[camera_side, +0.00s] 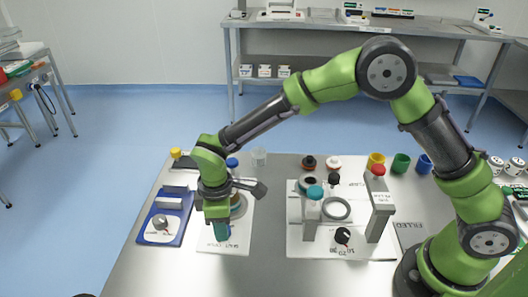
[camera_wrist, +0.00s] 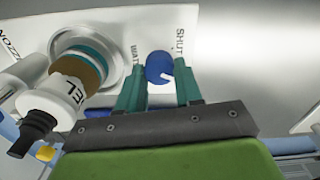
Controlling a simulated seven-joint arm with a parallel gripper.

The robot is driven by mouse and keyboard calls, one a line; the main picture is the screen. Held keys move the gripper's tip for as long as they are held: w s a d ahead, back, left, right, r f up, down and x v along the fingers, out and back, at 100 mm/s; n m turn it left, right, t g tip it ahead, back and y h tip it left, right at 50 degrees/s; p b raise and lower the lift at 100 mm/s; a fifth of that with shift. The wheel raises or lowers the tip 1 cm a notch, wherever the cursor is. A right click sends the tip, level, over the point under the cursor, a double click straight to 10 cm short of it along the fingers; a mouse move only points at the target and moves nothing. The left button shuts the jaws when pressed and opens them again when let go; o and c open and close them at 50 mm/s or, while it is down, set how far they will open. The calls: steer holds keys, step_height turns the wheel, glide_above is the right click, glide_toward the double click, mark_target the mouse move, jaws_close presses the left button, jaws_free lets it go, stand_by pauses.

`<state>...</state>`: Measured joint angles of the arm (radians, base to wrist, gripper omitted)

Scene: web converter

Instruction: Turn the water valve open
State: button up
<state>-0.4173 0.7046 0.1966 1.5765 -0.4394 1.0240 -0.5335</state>
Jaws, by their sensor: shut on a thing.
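The water valve is a round blue knob (camera_wrist: 158,66) with a white mark, on a white plate (camera_wrist: 110,22) lettered "WAT…" and "SHUT". The white mark points toward the lower right in the wrist view. My gripper (camera_wrist: 161,80) has its two teal fingers on either side of the knob, shut on it. In the side view my gripper (camera_side: 221,231) points down at the front part of the white plate (camera_side: 238,243), and it hides the knob there.
A cylinder with brown and teal bands (camera_wrist: 82,72) and a white fitting marked "EL" (camera_wrist: 62,98) stand close left of my fingers in the wrist view. A blue tray (camera_side: 143,229) lies left of the plate. A grey post with a red top (camera_side: 380,210) stands to the right.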

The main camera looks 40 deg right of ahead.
steer(key=shift+m, duration=1.2)
steer(key=o, duration=1)
steer(key=shift+o, duration=0.2)
steer(key=shift+r, duration=0.1)
step_height(320, 180, up, 17)
